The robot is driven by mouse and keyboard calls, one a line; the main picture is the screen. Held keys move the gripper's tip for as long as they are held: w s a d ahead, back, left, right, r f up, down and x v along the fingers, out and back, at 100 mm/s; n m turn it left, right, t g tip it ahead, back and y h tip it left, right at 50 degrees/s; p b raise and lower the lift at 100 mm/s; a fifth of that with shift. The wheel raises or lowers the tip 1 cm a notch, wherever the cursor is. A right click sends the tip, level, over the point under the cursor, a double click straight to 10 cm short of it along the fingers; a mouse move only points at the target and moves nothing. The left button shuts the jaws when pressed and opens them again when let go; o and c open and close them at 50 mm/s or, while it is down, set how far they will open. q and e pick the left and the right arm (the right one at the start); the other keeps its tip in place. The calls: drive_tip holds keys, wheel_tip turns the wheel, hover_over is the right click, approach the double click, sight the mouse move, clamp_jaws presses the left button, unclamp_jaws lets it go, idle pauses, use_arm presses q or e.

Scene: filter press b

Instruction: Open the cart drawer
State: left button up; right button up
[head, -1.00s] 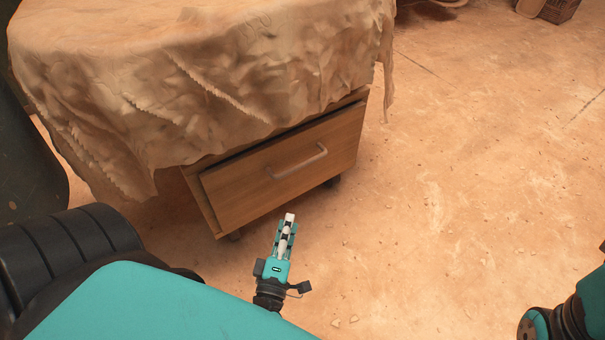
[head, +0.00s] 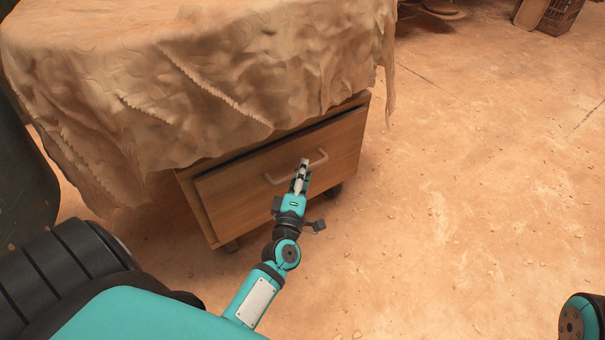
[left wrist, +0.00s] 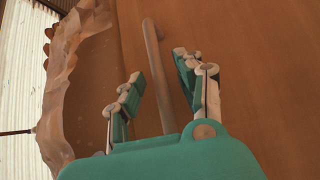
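The wooden cart drawer (head: 240,192) has a light, bar-shaped handle (head: 281,178) on its front, and a dark gap shows along the drawer's top edge. My left gripper (head: 303,166) is at the handle, its fingertips overlapping the bar in the head view. In the left wrist view, the handle (left wrist: 153,60) runs between the two spread fingers of the left gripper (left wrist: 158,68). Space shows on both sides of the bar, so the gripper is open and not clamped on it. My right gripper is out of view.
A crumpled tan cloth (head: 200,75) drapes over the cart and hangs down to the drawer's top edge. The cart stands on casters (head: 333,190). The dusty floor (head: 460,180) right of the cart is mostly clear. A crate (head: 560,14) sits far back.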

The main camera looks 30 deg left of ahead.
use_arm(q)
drive_tip(key=shift+w+a, duration=0.1)
drive_tip(key=shift+w, duration=0.2)
clamp_jaws()
idle(0.4)
